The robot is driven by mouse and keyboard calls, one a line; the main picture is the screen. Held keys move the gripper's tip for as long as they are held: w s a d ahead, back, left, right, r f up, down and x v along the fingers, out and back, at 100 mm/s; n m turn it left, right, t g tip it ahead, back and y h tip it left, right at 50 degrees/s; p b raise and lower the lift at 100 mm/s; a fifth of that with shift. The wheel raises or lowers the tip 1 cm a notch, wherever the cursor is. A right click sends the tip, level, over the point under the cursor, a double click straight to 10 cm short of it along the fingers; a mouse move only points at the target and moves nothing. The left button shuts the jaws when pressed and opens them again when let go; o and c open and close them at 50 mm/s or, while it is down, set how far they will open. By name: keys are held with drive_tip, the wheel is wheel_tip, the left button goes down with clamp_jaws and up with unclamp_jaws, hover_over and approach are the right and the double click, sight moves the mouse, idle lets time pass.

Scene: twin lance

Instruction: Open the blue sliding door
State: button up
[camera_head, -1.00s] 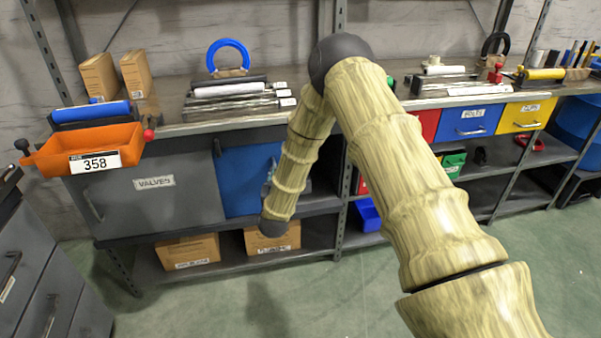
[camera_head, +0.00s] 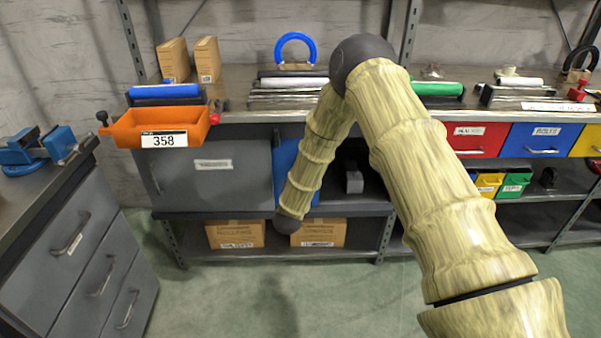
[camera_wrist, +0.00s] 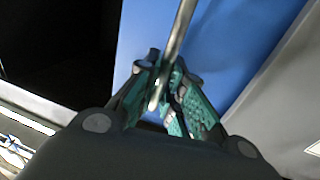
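The blue sliding door (camera_head: 284,155) stands in the lower cabinet in the head view, partly hidden by my arm. Its left part runs behind the grey door, and a dark open space lies to its right. In the wrist view the blue door (camera_wrist: 235,40) fills the upper middle, with darkness at left and the grey door at right. A thin metal door handle (camera_wrist: 178,45) runs between the fingers of my gripper (camera_wrist: 166,75). The teal-padded fingers converge on the handle and look shut on it. In the head view my arm hides the gripper.
The grey door (camera_head: 210,178) with a label is left of the blue one. An orange bin (camera_head: 160,125) marked 358 sits above it. Cardboard boxes (camera_head: 236,233) lie on the bottom shelf. A grey drawer cabinet (camera_head: 75,240) stands at left. Green floor in front is clear.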

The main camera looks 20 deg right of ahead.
drive_tip(key=o, duration=0.4)
drive_tip(key=v, duration=1.2)
